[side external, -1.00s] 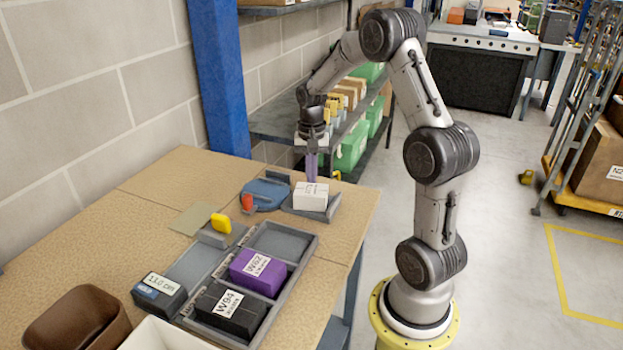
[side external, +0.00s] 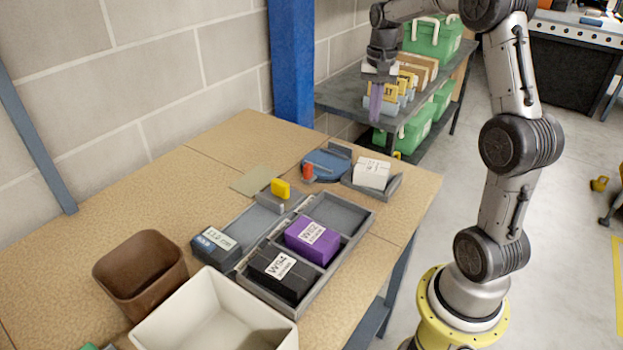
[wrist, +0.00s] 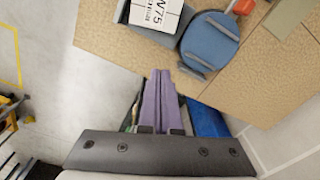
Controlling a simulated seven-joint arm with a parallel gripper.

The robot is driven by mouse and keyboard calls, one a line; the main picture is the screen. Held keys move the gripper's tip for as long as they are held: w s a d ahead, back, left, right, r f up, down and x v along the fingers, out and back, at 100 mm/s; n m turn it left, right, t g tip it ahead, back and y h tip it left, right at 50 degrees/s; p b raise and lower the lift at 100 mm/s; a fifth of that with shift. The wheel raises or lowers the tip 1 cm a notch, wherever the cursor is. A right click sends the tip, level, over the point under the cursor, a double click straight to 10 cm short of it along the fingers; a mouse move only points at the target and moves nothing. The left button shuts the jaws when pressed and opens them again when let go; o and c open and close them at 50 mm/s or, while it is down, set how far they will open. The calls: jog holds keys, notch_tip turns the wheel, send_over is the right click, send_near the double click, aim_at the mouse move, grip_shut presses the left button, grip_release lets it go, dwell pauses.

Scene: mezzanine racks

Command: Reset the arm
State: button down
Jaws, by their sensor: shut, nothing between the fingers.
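My gripper (side external: 376,106) hangs in the air with its purple fingers pointing down, beyond the far right part of the table (side external: 100,238) in the side view. In the wrist view my gripper (wrist: 160,75) shows its two fingers together, with nothing between them. The white labelled box (side external: 371,174) sits in a grey open holder at the table's far right corner. It also shows at the top of the wrist view (wrist: 153,12), beyond the fingertips and apart from them.
A grey divided tray (side external: 353,219) holds a purple box (side external: 312,241) and a black box (side external: 281,275). A brown bin (side external: 140,272) and a white bin (side external: 215,325) stand at the front. A blue round fixture (side external: 327,163) is near the white box. Shelves with green crates (side external: 432,38) stand behind my gripper.

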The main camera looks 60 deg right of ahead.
jog(key=s+a+r+n+t, duration=0.25)
jog(key=a+r, duration=0.25)
jog(key=a, duration=0.4)
jog(key=s+a+r+n+t, duration=0.1)
jog(key=s+a+r+n, duration=0.3)
jog(key=a, duration=0.5)
jog(key=s+a+f+n+t, duration=0.2)
jog(key=s+a+f+n, duration=0.4)
jog(key=s, duration=0.4)
jog(key=shift+s+a+n, duration=0.35)
jog(key=shift+a+n, duration=0.2)
jog(key=shift+a, duration=0.2)
